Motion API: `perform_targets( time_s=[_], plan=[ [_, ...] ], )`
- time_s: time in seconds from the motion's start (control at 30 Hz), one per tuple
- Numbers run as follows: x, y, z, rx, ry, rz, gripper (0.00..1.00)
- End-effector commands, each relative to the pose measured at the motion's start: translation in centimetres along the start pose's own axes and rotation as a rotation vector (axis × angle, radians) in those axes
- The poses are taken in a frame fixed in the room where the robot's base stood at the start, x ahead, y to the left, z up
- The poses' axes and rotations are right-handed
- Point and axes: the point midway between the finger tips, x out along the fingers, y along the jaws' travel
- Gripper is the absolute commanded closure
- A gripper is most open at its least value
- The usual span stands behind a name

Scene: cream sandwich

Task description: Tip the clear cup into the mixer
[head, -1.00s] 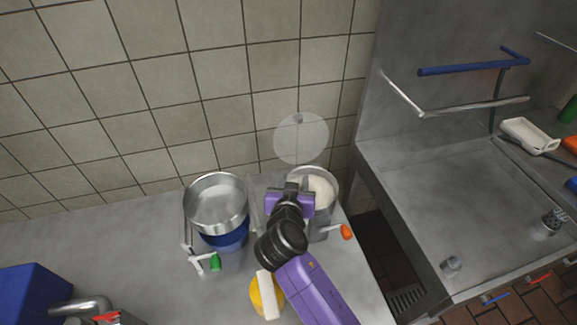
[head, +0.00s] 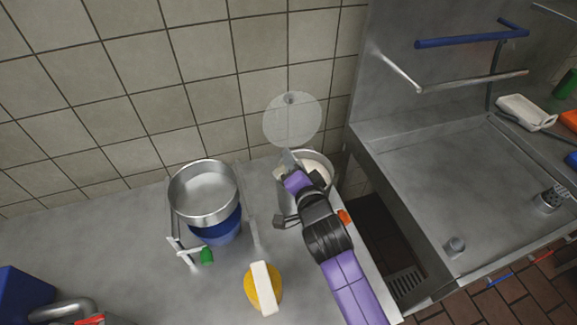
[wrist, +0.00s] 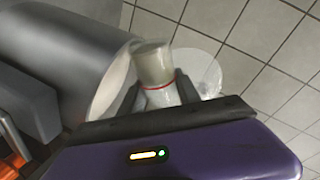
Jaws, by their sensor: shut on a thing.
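The mixer, a steel vessel (head: 325,158) with pale contents, stands near the wall at the counter's right end. Its clear round lid (head: 292,119) is raised behind it. In the wrist view the mixer's grey side (wrist: 70,45) fills the left. My gripper (head: 291,165) is over the mixer's opening, partly covering it. It is shut on the clear cup (wrist: 154,63), which has a red ring low down and shows between the fingers in front of the mixer's mouth and lid. In the head view the cup is mostly hidden. I cannot tell whether anything is pouring.
A steel bowl (head: 204,192) on a blue base with a green-tipped handle stands left of the mixer. A yellow piece with a white bar (head: 263,288) lies at the front. A sink unit (head: 450,190) is to the right. The counter's left middle is clear.

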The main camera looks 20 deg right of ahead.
Motion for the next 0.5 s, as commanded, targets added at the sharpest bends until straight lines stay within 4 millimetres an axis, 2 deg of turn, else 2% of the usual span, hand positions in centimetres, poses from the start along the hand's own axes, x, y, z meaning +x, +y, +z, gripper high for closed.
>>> perform_targets(
  time_s=[0.03,0.23,0.5],
  plan=[
    [0.0,0.7,-0.1,0.076,0.003,-0.03,1.0],
    [-0.3,0.9,-0.7,0.327,0.002,-0.137,1.0],
    [-0.4,0.9,-1.2,0.48,0.003,-0.202,1.0]
  ],
)
